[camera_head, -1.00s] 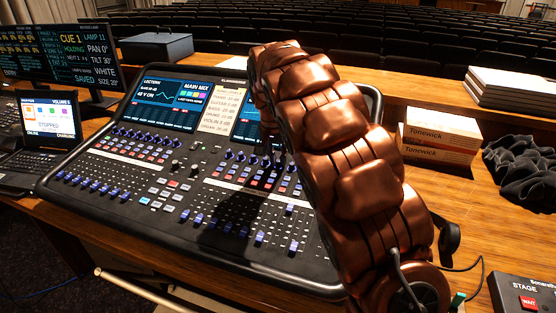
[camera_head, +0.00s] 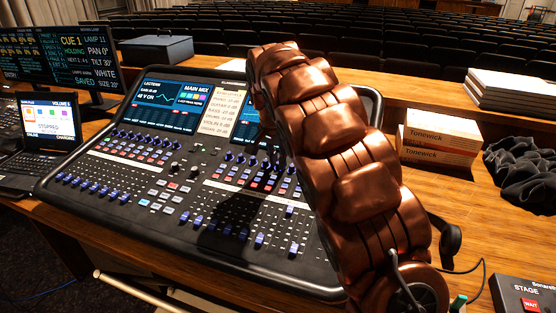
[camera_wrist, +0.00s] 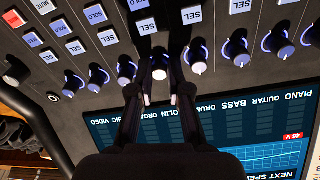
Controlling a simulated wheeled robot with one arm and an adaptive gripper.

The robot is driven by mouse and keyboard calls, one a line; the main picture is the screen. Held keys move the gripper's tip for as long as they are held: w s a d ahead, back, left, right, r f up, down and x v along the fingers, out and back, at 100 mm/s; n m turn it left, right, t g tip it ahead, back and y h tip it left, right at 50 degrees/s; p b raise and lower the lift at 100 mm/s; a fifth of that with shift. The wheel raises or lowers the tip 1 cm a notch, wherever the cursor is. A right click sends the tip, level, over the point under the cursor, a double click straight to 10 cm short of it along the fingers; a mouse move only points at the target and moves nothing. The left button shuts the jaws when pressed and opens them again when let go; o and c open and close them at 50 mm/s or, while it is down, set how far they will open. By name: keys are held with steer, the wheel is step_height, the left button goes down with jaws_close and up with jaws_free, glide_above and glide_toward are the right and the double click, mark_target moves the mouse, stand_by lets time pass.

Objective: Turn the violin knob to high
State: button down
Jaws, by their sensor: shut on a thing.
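The violin knob (camera_wrist: 159,70) is a small pale-topped knob in the row on the mixing desk. It shows in the wrist view between the two dark fingers of my gripper (camera_wrist: 160,62), which are shut on it from both sides. The desk screen beside it carries upside-down channel names, with the violin label (camera_wrist: 153,110) partly hidden by my fingers. How far the knob is turned I cannot tell. In the head view my copper arm covers the right part of the mixing desk (camera_head: 50,195) and hides most of the gripper and the knob.
Similar knobs with blue light rings stand close on both sides, such as one on the right (camera_wrist: 236,48). SOLO and SEL buttons (camera_wrist: 191,15) lie near the fingertips. A laptop (camera_head: 48,118) is left of the desk, and boxes (camera_head: 440,138) are at right.

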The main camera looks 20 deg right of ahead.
steer(key=c, duration=1.1)
jaws_free()
